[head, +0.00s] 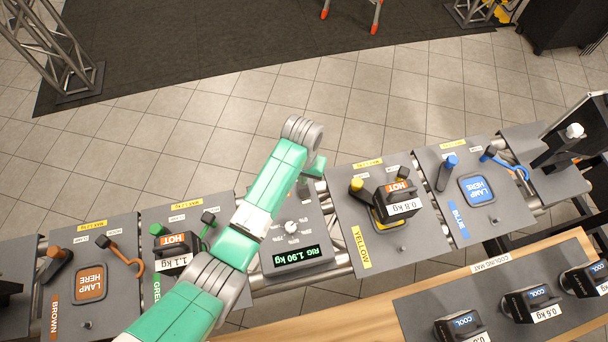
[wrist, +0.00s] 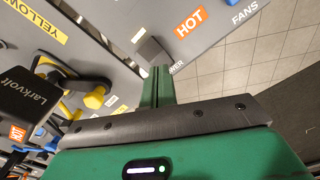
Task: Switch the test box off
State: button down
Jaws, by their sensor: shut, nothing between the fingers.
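The likely test box (head: 322,228) is the grey panel in the middle of the row in the head view, with a white dial (head: 291,227) and a lit display (head: 296,257) reading "RIG 1.90 kg". My arm covers part of it. In the wrist view, my gripper (wrist: 157,85) is shut and empty, its green fingers pointing down at a grey panel edge.
Lamp panels flank the box: a yellow one (head: 358,205) with a hot 0.8 kg lamp at right, a green one (head: 150,215) at left. A blue panel (head: 455,212) and a brown panel (head: 75,243) lie farther out. A cooling mat (head: 415,311) holds several lamps at lower right.

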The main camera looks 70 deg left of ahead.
jog(key=shift+f+b, duration=0.75)
jog(key=shift+f, duration=0.6)
dwell(0.8)
notch_tip(320, 180, up, 7)
jog(key=p, duration=0.7)
jog(key=shift+r+p, duration=0.15)
jog(key=shift+p, duration=0.15)
